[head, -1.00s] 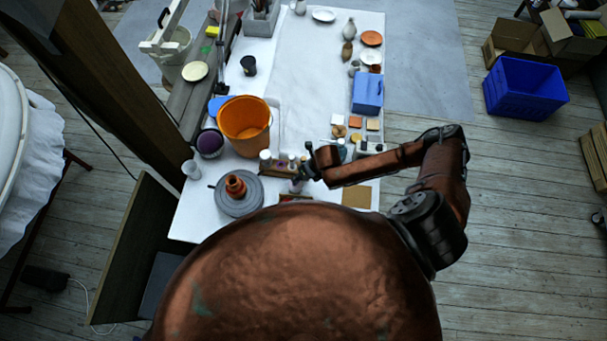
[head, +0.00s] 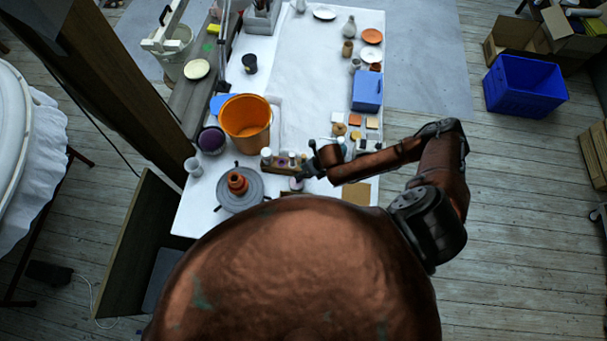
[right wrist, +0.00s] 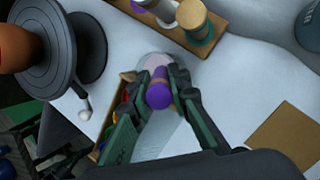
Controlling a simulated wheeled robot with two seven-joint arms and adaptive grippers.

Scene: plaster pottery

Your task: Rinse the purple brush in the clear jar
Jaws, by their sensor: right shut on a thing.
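My right gripper (right wrist: 160,90) is shut on the purple brush (right wrist: 158,95), whose purple end with a brown band shows between the fingers in the right wrist view. A pale, see-through round shape, likely the clear jar (right wrist: 154,62), lies just beyond and beneath the fingers. The brush's lower end is hidden, so I cannot tell whether it is inside the jar. In the head view, my right gripper (head: 308,168) is over the near part of the table, beside a small pale, pinkish round thing (head: 296,184) that may be the jar. My left gripper is not in view.
A grey turntable with an orange pot (head: 238,182) and an orange bucket (head: 245,121) stand left.

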